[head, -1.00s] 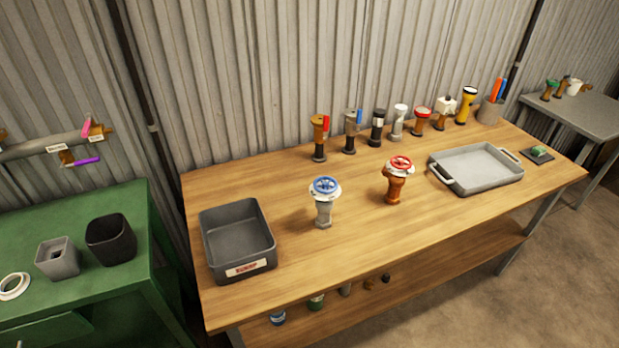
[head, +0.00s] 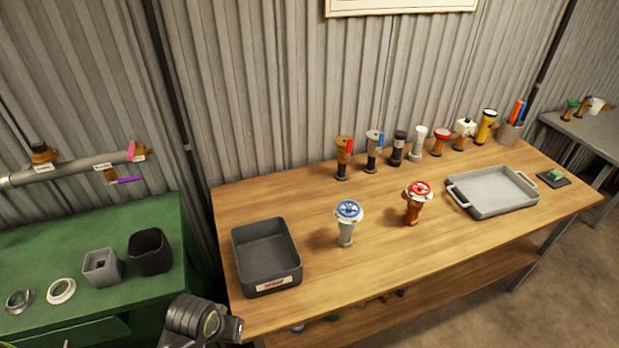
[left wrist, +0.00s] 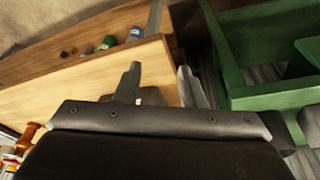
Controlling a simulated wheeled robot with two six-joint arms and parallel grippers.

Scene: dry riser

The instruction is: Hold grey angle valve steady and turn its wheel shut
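The grey angle valve (head: 346,232) stands upright on the wooden workbench, with a blue wheel (head: 348,209) on top. Nothing is touching it. My left gripper (left wrist: 159,78) shows in the left wrist view, its two fingers apart with nothing between them. It is near the bench's front edge and the green bench, away from the grey valve. In the head view only a dark part of my arm shows at the bottom, left of centre; the fingers are not seen there. My right gripper is in neither view.
A brown valve with a red wheel (head: 416,205) stands right of the grey valve. A dark bin (head: 292,277) is left of it and a grey tray (head: 502,208) is farther right. Several fittings line the back. The wood (head: 390,262) in front of the valves is clear.

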